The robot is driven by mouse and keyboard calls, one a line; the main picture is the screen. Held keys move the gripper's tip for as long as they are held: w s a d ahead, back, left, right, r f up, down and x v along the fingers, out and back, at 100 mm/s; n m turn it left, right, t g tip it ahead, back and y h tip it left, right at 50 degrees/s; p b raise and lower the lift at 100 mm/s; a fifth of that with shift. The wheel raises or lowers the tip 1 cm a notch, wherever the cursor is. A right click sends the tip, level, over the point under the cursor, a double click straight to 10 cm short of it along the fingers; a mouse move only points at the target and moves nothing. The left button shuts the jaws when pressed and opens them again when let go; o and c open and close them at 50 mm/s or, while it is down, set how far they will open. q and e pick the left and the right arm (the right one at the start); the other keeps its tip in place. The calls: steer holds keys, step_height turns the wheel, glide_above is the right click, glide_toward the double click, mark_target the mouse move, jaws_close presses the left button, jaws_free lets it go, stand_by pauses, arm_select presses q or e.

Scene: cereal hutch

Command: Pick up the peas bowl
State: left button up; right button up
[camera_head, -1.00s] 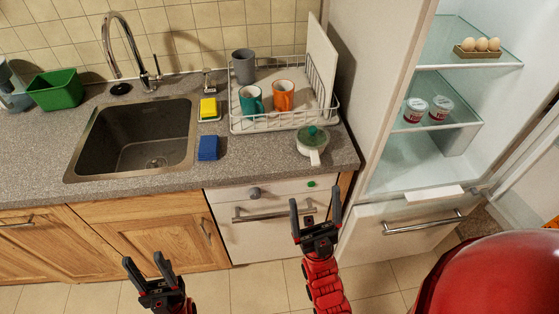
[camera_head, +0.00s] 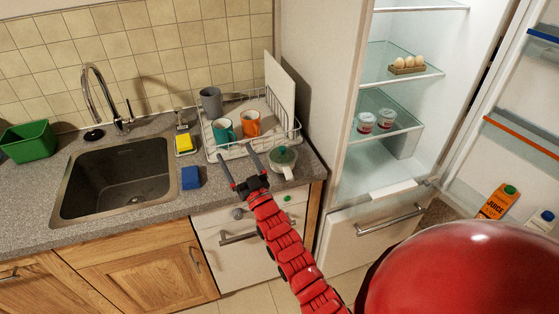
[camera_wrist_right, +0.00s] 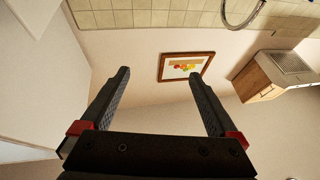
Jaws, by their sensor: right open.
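My left gripper is not in view.
A dish rack (camera_head: 212,155) holds a teal mug (camera_head: 223,128) and an orange mug (camera_head: 250,123). A blue sponge (camera_head: 190,178) lies left of my right gripper, by the sink (camera_head: 120,185). The fridge (camera_head: 335,130) stands open at the right.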

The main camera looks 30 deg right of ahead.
steer(key=w+d+m+g+h+p, duration=0.1)
steer(key=w+d+g+p, duration=0.1)
steer(key=w+d+g, duration=0.5)
steer(key=m+g+p, duration=0.3)
steer(key=g, duration=0.9)
glide_toward(287, 166)
steer(key=b+x, duration=0.5)
steer(key=b, duration=0.2)
steer(key=shift+f, duration=0.2)
steer(key=shift+w+f, duration=0.15)
steer(key=shift+f, duration=0.15)
steer(key=p+x, duration=0.2)
steer(key=x, duration=0.2)
steer(key=shift+p, duration=0.35)
steer(key=shift+w+d+f, duration=0.1)
steer(key=shift+w+f, duration=0.15)
steer(key=shift+f, duration=0.25)
jaws_close()
